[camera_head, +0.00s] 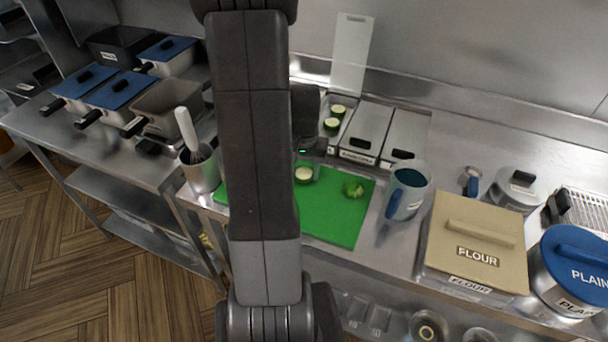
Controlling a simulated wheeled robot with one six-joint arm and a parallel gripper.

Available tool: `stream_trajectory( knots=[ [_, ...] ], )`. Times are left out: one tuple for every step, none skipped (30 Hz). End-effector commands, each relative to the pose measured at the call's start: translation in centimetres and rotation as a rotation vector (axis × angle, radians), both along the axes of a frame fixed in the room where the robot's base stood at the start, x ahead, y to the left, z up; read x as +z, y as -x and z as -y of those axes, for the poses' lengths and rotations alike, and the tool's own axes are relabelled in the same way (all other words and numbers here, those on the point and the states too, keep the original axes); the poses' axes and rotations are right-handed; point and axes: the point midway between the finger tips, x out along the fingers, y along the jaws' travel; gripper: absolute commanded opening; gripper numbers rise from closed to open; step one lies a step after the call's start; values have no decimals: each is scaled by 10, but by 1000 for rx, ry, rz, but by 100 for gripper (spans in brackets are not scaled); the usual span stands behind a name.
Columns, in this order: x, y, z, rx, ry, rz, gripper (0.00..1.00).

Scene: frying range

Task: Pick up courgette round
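One courgette round (304,175), pale with a dark green rim, lies on the green cutting board (335,225), just right of my arm. Two more courgette rounds, a nearer one (332,125) and a farther one (338,111), sit in an open-topped steel container (347,116) at the back. My gripper (312,150) is dark and partly hidden behind my arm. It appears just above and behind the round on the board. Its fingers are too small and dark to show whether they are open or shut.
Lidded containers (368,132) line the back; an upright white lid (351,55) leans there. A whisk pot (201,170) stands left.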

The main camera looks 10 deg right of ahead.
Motion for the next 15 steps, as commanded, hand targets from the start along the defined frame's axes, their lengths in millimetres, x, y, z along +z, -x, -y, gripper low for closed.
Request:
stream_trajectory(
  knots=[
    [0, 0, 0, 0, 0, 0, 33],
    [0, 0, 0, 0, 0, 0, 33],
    [0, 0, 0, 0, 0, 0, 33],
    [0, 0, 0, 0, 0, 0, 33],
    [0, 0, 0, 0, 0, 0, 33],
    [0, 0, 0, 0, 0, 0, 33],
    [0, 0, 0, 0, 0, 0, 33],
    [1, 0, 0, 0, 0, 1, 33],
    [2, 0, 0, 0, 0, 1, 33],
    [3, 0, 0, 0, 1, 2, 33],
    [6, -1, 0, 0, 0, 3, 33],
    [9, -1, 0, 0, 1, 5, 33],
    [13, -1, 0, 0, 1, 4, 33],
    [17, -1, 0, 0, 1, 5, 33],
    [23, -1, 0, 0, 1, 6, 33]
  ],
)
